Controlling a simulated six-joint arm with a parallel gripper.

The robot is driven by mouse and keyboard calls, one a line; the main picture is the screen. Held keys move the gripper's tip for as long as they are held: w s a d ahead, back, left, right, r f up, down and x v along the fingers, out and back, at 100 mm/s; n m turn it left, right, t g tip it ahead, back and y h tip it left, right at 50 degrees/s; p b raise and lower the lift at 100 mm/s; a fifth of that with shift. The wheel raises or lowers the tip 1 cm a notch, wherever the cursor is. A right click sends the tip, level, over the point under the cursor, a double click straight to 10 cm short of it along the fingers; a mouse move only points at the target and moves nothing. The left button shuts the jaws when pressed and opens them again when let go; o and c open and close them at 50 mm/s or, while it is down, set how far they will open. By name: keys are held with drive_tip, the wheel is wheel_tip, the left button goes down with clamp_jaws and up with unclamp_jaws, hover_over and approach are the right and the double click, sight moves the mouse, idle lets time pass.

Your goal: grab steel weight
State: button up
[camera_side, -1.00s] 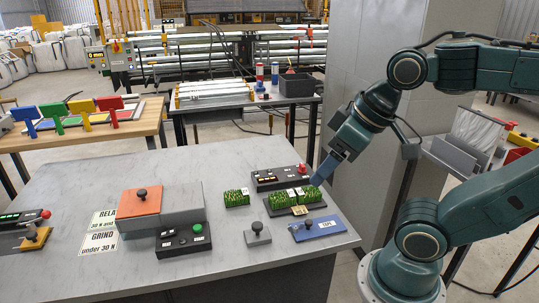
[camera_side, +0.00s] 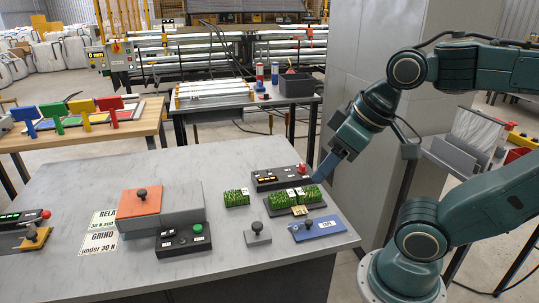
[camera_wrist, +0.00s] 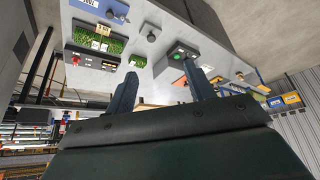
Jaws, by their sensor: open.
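The steel weight (camera_side: 258,235) is a small grey plate with a dark knob on top. It lies near the front edge of the grey table (camera_side: 75,275). In the wrist view the weight (camera_wrist: 150,32) is near the top middle, beyond my fingertips. My gripper (camera_side: 324,176) is above the table's right side, up and to the right of the weight and apart from it. In the wrist view my gripper (camera_wrist: 163,82) has its two fingers spread, with nothing between them.
A blue plate with a dark knob (camera_side: 325,226) lies right of the weight. Turf pieces on a dark tray (camera_side: 318,206) and a button box (camera_side: 268,180) stand behind it. A green-button box (camera_side: 172,245) and an orange-topped block (camera_side: 138,204) stand to the left.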

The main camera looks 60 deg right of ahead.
drive_tip(key=n+g, duration=0.6)
drive_tip(key=n, duration=0.6)
hover_over(257, 225)
wheel_tip(257, 225, down, 13)
drive_tip(key=shift+f, duration=0.2)
drive_tip(key=shift+f, duration=0.1)
drive_tip(key=shift+f, duration=4.15)
drive_tip(key=shift+f, duration=0.15)
